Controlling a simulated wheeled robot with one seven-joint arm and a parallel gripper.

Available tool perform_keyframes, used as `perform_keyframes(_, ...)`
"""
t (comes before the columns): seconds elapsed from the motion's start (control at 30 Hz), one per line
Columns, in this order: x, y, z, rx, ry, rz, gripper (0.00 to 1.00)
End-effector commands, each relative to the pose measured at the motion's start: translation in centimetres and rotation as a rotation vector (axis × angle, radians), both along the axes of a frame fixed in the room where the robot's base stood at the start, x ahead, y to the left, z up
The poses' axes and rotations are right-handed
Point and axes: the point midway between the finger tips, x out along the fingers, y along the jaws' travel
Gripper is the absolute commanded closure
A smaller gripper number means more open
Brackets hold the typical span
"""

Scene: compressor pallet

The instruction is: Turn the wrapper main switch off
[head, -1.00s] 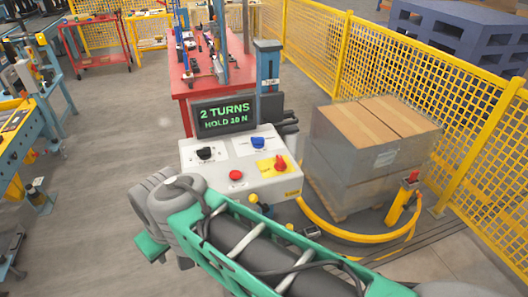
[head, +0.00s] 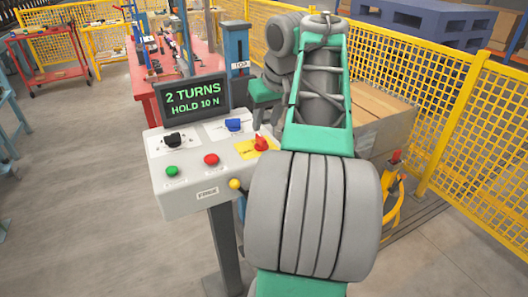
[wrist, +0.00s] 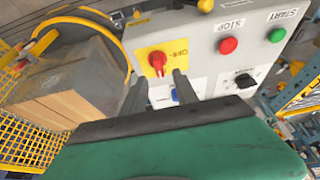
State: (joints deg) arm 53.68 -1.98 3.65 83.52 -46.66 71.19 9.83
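The main switch is a red rotary knob (head: 261,143) on a yellow plate at the right end of the grey control box (head: 185,200). It also shows in the wrist view as a red knob (wrist: 157,62) on the yellow plate, with "OFF" lettering beside it. My gripper (wrist: 158,86) is open and empty, its two dark fingers apart and pointing toward the knob. The knob shows just beyond the fingertips, and I see no contact. In the head view my gripper (head: 265,123) hangs just above the switch, partly hidden by my arm.
The box carries a black knob (head: 173,140), blue knob (head: 233,125), green button (head: 172,171), red button (head: 211,159) and yellow knob (head: 235,184). A screen (head: 194,98) reads "2 TURNS HOLD 10 N". Wrapped cartons (head: 385,110) and yellow fence (head: 490,130) stand right.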

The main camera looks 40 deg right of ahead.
Motion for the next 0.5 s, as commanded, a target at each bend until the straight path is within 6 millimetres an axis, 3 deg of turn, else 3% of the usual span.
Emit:
perform_keyframes(0.3,1.7,-0.9,-5.0,-0.003,0.000,-0.001,0.65)
perform_keyframes(0.5,2.6,-1.2,-6.8,-0.003,0.000,-0.002,0.65)
